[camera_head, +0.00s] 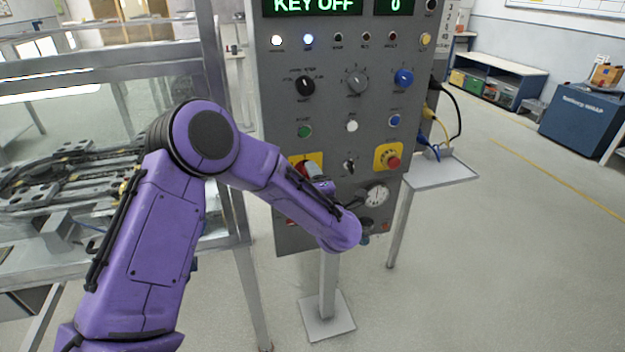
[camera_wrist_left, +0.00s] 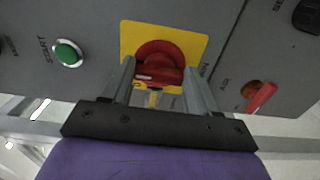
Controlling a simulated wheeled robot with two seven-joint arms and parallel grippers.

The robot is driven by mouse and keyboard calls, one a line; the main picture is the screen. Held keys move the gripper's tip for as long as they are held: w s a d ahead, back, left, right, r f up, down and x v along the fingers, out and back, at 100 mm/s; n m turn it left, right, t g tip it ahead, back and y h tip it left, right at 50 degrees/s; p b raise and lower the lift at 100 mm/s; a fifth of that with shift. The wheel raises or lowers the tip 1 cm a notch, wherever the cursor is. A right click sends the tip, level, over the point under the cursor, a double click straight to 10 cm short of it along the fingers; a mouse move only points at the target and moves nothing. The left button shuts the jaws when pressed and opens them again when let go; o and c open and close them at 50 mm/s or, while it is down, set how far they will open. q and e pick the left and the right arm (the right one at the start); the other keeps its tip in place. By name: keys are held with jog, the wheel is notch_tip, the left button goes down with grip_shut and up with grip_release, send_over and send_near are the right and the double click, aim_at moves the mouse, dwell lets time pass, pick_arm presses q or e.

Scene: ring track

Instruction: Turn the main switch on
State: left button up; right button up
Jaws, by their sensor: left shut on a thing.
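The main switch is a red rotary knob on a yellow plate (camera_head: 297,159), low on the left of the grey control panel (camera_head: 335,105). In the left wrist view, the red knob (camera_wrist_left: 160,55) lies between the two grey fingers of my left gripper (camera_wrist_left: 158,78), which is shut on it. In the head view, my left gripper (camera_head: 319,179) is at the knob, partly hidden by my purple forearm. The panel's display (camera_head: 318,6) reads "KEY OFF". My right gripper is in neither view.
A green button (camera_head: 305,131) sits above. A red lever (camera_wrist_left: 262,97) shows in the wrist view. A metal-framed machine (camera_head: 110,70) stands left; right floor is clear.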

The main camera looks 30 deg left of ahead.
pick_arm(q)
jog(key=shift+s+f, duration=0.1)
jog(key=shift+f, duration=0.1)
jog(key=o, duration=1.1)
jog(key=shift+c, duration=0.2)
jog(key=shift+r, duration=0.1)
jog(key=b+v, duration=0.2)
jog(key=v, duration=0.8)
jog(key=shift+s+d, duration=0.15)
jog(key=shift+s, duration=0.1)
